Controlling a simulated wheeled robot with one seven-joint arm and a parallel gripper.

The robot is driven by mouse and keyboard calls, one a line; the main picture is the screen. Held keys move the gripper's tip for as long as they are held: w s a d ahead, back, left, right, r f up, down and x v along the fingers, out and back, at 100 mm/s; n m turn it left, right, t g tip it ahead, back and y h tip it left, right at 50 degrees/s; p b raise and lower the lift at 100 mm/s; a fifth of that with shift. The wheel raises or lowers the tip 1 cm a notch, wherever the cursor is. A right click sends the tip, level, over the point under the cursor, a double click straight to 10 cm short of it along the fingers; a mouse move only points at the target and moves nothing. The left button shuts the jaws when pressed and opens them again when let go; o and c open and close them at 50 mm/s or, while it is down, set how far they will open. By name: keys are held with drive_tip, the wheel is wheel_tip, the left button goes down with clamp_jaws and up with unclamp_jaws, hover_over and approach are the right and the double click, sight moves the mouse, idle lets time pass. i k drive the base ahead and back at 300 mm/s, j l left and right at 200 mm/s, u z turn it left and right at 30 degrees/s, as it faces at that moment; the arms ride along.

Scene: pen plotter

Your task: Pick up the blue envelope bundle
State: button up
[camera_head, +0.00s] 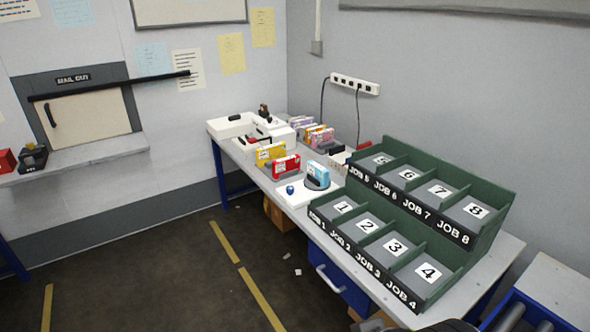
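The blue envelope bundle (318,174) stands upright on the table, in a dark grey rounded holder (316,184) that hides its lower part. It is just left of the green job rack and to the right of a red bundle (286,166). A yellow bundle (270,153) stands behind the red one. My gripper is not in view, and nothing is seen touching the blue bundle.
A green rack (447,258) with numbered compartments fills the table's near right part. A small blue knob-like object (290,190) sits on a white surface (293,198) left of the blue bundle. More bundles (321,136) stand behind. The floor (160,275) left of the table is largely open.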

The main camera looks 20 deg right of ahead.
sight(316, 171)
drive_tip(key=i+j, duration=0.2)
drive_tip(key=i, duration=0.25)
drive_tip(key=i+j, duration=0.2)
drive_tip(key=i, duration=0.25)
drive_tip(key=i+j+z, duration=0.1)
drive_tip(key=i, duration=0.35)
drive_tip(key=i+j, duration=0.35)
drive_tip(key=i+l, duration=0.25)
drive_tip(key=i, duration=0.2)
drive_tip(key=i+l, duration=0.2)
drive_tip(key=i, duration=0.75)
drive_tip(key=l+z, duration=0.05)
drive_tip(key=l, duration=0.05)
